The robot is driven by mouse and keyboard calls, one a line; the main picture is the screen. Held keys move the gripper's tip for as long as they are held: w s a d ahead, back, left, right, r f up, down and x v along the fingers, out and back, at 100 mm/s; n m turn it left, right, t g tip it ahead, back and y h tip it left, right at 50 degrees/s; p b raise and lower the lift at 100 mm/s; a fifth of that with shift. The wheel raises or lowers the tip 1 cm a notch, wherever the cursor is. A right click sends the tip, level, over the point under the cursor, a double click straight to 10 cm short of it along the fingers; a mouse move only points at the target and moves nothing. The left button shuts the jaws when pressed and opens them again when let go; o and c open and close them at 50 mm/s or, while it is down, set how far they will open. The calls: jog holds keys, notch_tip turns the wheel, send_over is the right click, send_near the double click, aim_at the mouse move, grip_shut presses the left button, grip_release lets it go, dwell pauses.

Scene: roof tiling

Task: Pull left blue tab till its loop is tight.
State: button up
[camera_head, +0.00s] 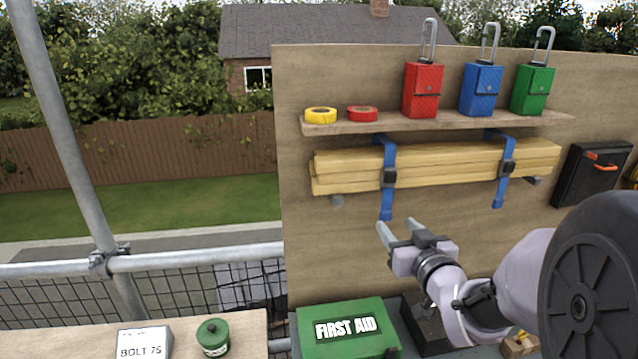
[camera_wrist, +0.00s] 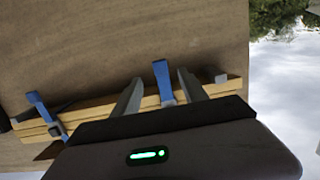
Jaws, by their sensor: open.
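Two blue straps loop around a bundle of pale timber on the upright board. The left strap's blue tab (camera_head: 386,211) hangs straight down below its dark buckle (camera_head: 389,177). The right strap's tab (camera_head: 499,201) hangs below its own buckle (camera_head: 507,168). My gripper (camera_head: 397,228) is open and empty, just below and in front of the left tab. In the wrist view, which looks turned over, the left tab (camera_wrist: 161,70) shows between my open fingers (camera_wrist: 160,77), with no clear contact. The right strap (camera_wrist: 42,108) is further left there. I cannot tell how slack the left loop is.
The timber (camera_head: 440,165) rests on grey brackets (camera_head: 337,201). A shelf (camera_head: 440,123) above it holds tape rolls and red, blue and green lockout cases. A green first aid box (camera_head: 345,330) stands below my gripper. A black box (camera_head: 592,174) hangs at right.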

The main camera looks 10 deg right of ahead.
aim_at(386, 215)
jog(key=w+f, duration=0.1)
jog(key=w, duration=0.9)
jog(key=shift+f, duration=0.25)
grip_shut()
